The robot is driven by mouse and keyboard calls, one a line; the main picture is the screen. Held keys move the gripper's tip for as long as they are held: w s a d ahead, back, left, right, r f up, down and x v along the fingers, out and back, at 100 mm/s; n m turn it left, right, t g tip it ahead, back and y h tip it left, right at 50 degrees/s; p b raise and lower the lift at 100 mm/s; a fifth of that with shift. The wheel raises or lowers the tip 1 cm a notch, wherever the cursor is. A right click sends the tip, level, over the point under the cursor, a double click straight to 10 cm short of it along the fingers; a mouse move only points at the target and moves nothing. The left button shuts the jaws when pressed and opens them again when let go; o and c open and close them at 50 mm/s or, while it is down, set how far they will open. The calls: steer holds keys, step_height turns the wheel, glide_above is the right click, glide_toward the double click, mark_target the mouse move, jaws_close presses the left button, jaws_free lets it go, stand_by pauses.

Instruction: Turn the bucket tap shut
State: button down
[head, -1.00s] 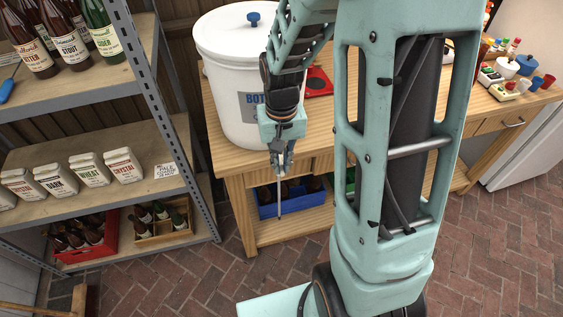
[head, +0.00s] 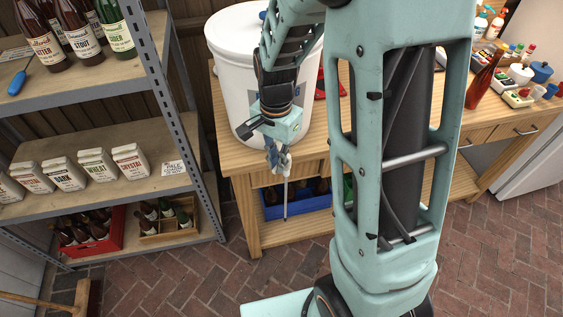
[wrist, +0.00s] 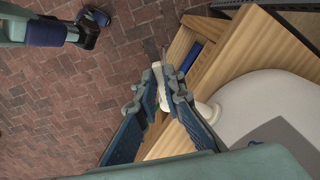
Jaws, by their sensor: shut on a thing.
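The white bucket (head: 234,90) stands on the wooden bench, partly hidden by my arm. It also shows at the right of the wrist view (wrist: 245,95). Its pale tap (wrist: 206,110) sticks out from the bucket wall toward my fingers. My gripper (wrist: 167,84) is shut on the tap's pale handle, with a finger on each side. In the head view my gripper (head: 278,158) is low in front of the bucket and hides the tap. A thin pale tube (head: 285,203) hangs straight down below it. Whether the tap is open or shut cannot be told.
The wooden bench (head: 235,162) has a blue crate (head: 275,211) of bottles on its lower shelf. A metal shelf unit (head: 183,125) with bottles and bags stands close on the left. A red-brown bottle (head: 482,84) stands on the bench at right. Brick floor is open in front.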

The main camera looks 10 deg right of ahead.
steer(key=shift+w+a+m+p, duration=0.2)
steer(key=shift+w+m+p, duration=0.25)
steer(key=shift+m, duration=1)
steer(key=shift+w+a+m+p, duration=0.2)
steer(key=shift+w+m+p, duration=0.25)
steer(key=shift+m, duration=0.95)
steer(key=shift+w+a+m+p, duration=0.25)
steer(key=shift+w+m, duration=0.35)
steer(key=shift+m, duration=0.85)
steer(key=c, duration=2)
jaws_free()
steer(key=shift+c, duration=0.2)
step_height(320, 180, up, 12)
